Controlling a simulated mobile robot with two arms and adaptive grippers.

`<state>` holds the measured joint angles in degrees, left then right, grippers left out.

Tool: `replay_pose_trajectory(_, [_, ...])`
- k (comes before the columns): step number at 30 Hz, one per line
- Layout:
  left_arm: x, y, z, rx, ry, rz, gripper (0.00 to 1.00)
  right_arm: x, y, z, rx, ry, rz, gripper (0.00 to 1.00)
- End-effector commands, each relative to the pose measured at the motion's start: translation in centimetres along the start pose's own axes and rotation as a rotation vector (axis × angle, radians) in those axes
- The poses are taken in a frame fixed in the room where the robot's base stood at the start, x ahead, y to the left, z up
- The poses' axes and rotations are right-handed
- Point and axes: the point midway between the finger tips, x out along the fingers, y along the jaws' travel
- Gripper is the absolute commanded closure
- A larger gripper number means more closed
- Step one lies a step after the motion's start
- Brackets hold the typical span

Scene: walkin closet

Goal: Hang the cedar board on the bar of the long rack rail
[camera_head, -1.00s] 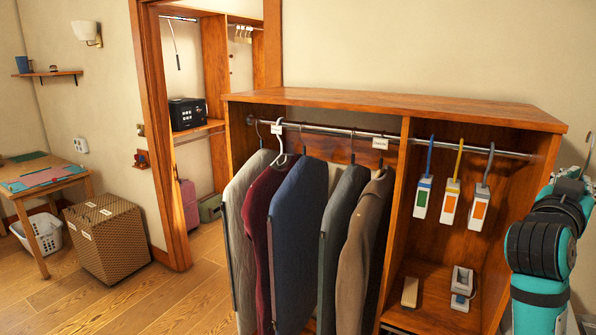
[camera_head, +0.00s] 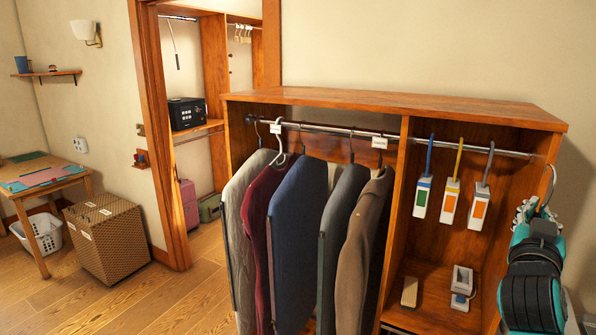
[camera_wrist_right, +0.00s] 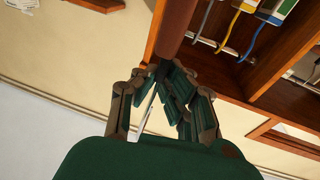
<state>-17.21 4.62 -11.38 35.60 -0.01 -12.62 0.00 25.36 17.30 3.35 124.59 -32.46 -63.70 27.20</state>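The rack's metal bar (camera_head: 325,129) runs across the open cabinet, with several garments on its left part and three tagged holders on its right part. My right gripper (camera_head: 535,212) is at the right edge of the head view, just outside the cabinet's right side. A metal hook (camera_head: 551,184) sticks up above it. In the wrist view my right gripper (camera_wrist_right: 168,85) has its fingers closed together on the end of a reddish-brown piece, which looks like the cedar board (camera_wrist_right: 180,28). In the head view the board's body is hidden behind the gripper. My left gripper is not in view.
The grey holder (camera_head: 480,208) hangs closest to the cabinet's right wall. A wooden divider (camera_head: 398,215) splits the cabinet. Bare bar shows between the grey holder and the right wall. Small items stand on the lower shelf (camera_head: 430,310).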

Motion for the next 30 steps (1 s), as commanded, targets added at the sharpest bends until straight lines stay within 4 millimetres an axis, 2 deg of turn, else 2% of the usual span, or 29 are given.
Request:
replay_pose_trajectory(3, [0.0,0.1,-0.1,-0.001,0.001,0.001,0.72,-2.2,-2.0,4.1,0.011,-0.011,-0.126,1.00])
replay_pose_trajectory(11, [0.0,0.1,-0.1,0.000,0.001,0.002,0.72,-9.1,-5.8,12.3,0.061,-0.014,-0.444,1.00])
replay_pose_trajectory(14, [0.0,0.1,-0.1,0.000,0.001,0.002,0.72,-12.5,-6.7,15.3,0.082,-0.015,-0.573,1.00])
replay_pose_trajectory(18, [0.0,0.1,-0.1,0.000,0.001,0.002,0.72,-18.3,-7.5,19.1,0.111,-0.017,-0.761,1.00])
replay_pose_trajectory(24, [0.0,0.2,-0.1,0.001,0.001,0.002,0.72,-25.9,-7.5,22.2,0.146,-0.012,-0.977,1.00])
replay_pose_trajectory(30, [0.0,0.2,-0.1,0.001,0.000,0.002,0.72,-31.3,-7.0,23.4,0.166,-0.006,-1.110,1.00])
